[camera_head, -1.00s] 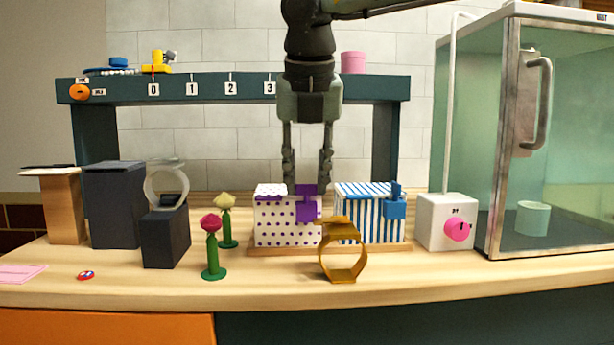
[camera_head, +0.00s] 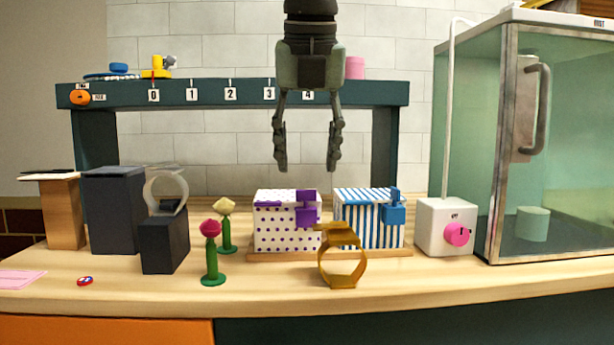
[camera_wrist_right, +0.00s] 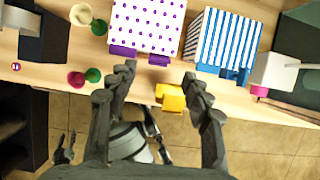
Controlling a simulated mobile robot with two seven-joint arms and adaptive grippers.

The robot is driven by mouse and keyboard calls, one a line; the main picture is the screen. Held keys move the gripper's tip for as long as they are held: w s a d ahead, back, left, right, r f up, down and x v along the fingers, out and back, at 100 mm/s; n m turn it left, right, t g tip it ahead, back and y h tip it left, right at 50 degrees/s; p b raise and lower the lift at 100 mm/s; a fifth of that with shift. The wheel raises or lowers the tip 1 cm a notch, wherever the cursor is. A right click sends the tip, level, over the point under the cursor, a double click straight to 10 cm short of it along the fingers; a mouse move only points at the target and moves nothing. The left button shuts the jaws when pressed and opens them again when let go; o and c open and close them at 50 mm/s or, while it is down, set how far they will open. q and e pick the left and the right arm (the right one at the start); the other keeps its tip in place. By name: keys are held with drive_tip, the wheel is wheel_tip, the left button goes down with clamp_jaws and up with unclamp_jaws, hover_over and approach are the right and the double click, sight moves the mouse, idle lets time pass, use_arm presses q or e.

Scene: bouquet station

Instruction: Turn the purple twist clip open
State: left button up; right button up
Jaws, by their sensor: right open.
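The purple twist clip (camera_head: 306,214) is at the upper right front of the white box with purple dots (camera_head: 277,233), which stands on a wooden board. In the right wrist view two purple pieces show at that box's near edge, one of them (camera_wrist_right: 159,59) right of its middle. My right gripper (camera_head: 307,168) points down above the clip, open and empty, apart from it. It also shows in the right wrist view (camera_wrist_right: 158,75). At the lower left there, a small dark fingered shape that may be my left gripper (camera_wrist_right: 66,150) shows; its state is unclear.
A blue-striped box (camera_head: 367,228) with a blue clip (camera_head: 395,213) stands right of the dotted box. A gold ring-shaped object (camera_head: 342,268) stands in front. Two flowers (camera_head: 210,253) in green stands are at left. A glass cabinet (camera_head: 550,150) is at right.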

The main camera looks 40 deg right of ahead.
drive_tip(key=v, duration=0.7)
idle(0.4)
